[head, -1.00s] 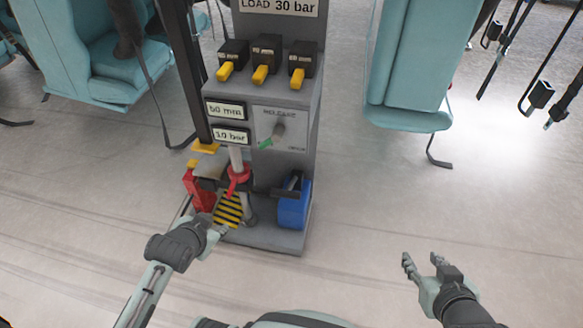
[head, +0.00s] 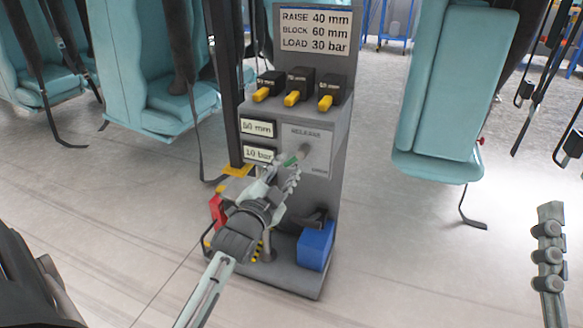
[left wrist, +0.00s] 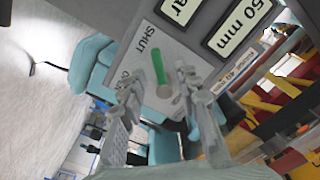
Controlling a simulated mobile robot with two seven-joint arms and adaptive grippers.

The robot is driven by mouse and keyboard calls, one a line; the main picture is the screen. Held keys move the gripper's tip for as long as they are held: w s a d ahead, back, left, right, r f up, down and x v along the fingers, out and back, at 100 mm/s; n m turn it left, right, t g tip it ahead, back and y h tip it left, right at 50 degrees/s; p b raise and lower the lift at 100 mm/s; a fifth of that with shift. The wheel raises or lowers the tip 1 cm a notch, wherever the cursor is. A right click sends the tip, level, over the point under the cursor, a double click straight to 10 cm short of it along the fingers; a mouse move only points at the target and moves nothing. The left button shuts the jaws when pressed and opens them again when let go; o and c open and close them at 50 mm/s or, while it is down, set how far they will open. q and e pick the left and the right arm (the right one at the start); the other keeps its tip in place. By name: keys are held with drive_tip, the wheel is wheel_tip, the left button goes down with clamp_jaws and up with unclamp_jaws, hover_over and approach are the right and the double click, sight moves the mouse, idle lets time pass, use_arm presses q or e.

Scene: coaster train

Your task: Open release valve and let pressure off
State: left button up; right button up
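The release valve has a grey round hub (head: 304,151) and a green-marked lever (head: 290,160) pointing down-left on a grey panel of the pump stand. My left gripper (head: 287,178) is just in front of and below the lever. In the left wrist view the green lever (left wrist: 158,65) shows between and beyond the open fingers (left wrist: 160,97). The word SHUT stands on the panel nearby; I see no clear contact. The readouts show about 50 mm (head: 258,128) and 10 bar (head: 259,154). My right gripper (head: 549,255) is at the right edge, seen side-on, away from the stand.
Three black blocks with yellow levers (head: 295,88) sit on the stand's top. A sign (head: 316,30) above reads raise 40 mm, block 60 mm, load 30 bar. A blue box (head: 316,246) is at the base.

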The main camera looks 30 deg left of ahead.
use_arm(q)
drive_tip(key=shift+x, duration=1.3)
clamp_jaws()
